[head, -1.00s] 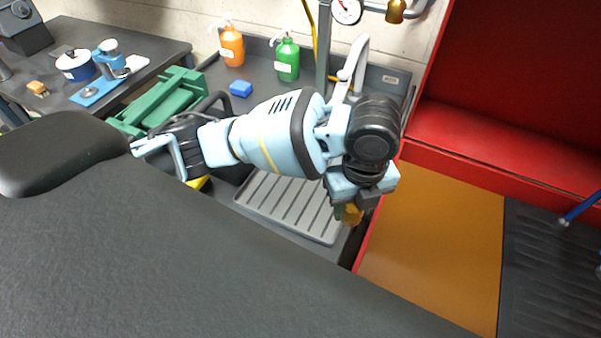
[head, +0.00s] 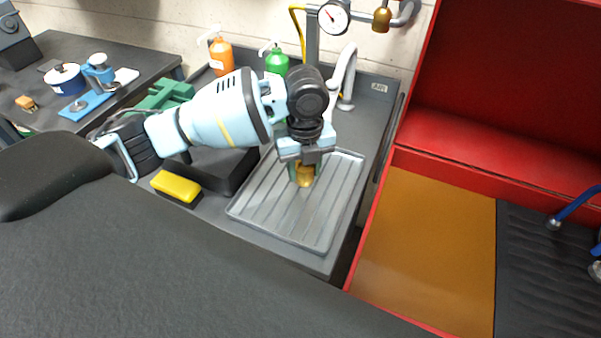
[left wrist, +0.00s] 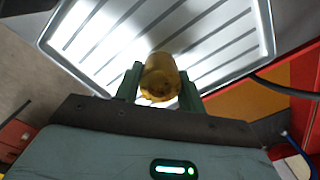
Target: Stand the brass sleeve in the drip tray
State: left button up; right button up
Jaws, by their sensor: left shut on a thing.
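The brass sleeve (head: 305,175) is a short golden cylinder between the fingers of my left gripper (head: 302,168), which is shut on it. In the left wrist view the sleeve (left wrist: 160,78) sits between the green fingers of the gripper (left wrist: 160,88), with the tray behind it. The drip tray (head: 270,215) is grey and ribbed with a raised rim. It also fills the top of the left wrist view (left wrist: 215,45). My right gripper is not in view.
A yellow sponge-like block (head: 175,186) lies left of the tray beside a black basin (head: 225,172). A faucet (head: 346,75) and green bottle (head: 276,61) stand behind. A red-walled bay (head: 450,155) is at the right. Most of the tray is bare.

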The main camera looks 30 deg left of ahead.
aim_at(301, 175)
pick_arm(q)
jog(key=shift+w+a, duration=0.4)
jog(key=shift+a, duration=0.2)
jog(key=shift+f, duration=1.75)
jog(key=shift+f, duration=0.2)
jog(key=o, duration=1.2)
jog(key=shift+c, duration=0.2)
jog(key=shift+r, duration=0.1)
notch_tip(301, 175, up, 12)
jog(key=shift+r+p, duration=0.1)
jog(key=shift+p, duration=0.2)
